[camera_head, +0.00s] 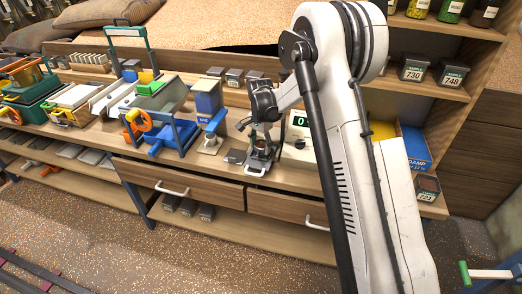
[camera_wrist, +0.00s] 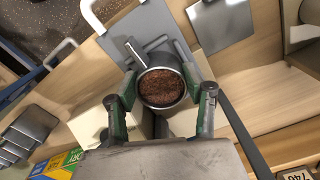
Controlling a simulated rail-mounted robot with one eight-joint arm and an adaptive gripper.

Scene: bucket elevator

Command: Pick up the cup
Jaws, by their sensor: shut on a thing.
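The cup (camera_wrist: 161,88) is a round metal cup with a dark handle, filled with brown granular material. In the wrist view it sits between the two green-padded fingers of my gripper (camera_wrist: 160,100), which are shut on its sides. In the head view my gripper (camera_head: 264,130) is at the front of the workbench, with the cup (camera_head: 262,152) below it, small and partly hidden by the fingers. A grey plate with a white handle (camera_wrist: 150,38) lies under or beside the cup; I cannot tell whether the cup touches it.
A white device with a green "0" display (camera_head: 300,122) stands close to the right of my gripper. A blue and orange clamp-like machine (camera_head: 165,132) stands to the left. Drawers (camera_head: 180,187) are below the bench front. Several labelled jars (camera_head: 415,70) are on the right shelves.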

